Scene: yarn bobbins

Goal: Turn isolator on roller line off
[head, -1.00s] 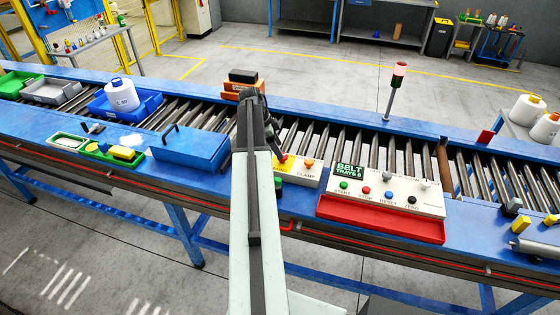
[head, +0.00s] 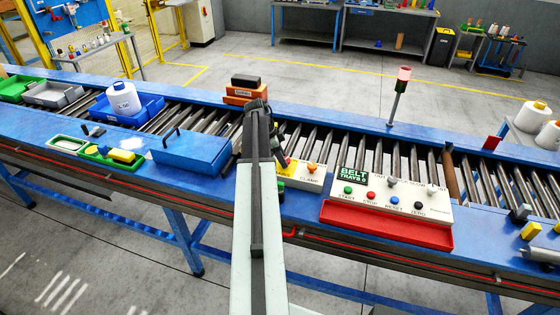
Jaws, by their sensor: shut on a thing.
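The isolator is a small red handle (head: 287,161) on a yellow plate at the left end of a cream control box (head: 308,179). An orange button (head: 313,168) marked CLAMP sits to its right on the same box. My gripper (head: 282,157) is small and dark, reaching down from the bent end of my arm. It is shut on the red handle. My arm and gripper cover much of the yellow plate, so the handle's exact angle cannot be told. A green part (head: 280,186) shows below, beside my arm.
A cream BELT TRAYS panel (head: 430,214) with several buttons and a red tray (head: 385,228) stands to the right. A blue lidded box (head: 190,152) lies left of my arm. Orange and black blocks (head: 244,89) stand behind it. A signal lamp (head: 404,73) rises at the back.

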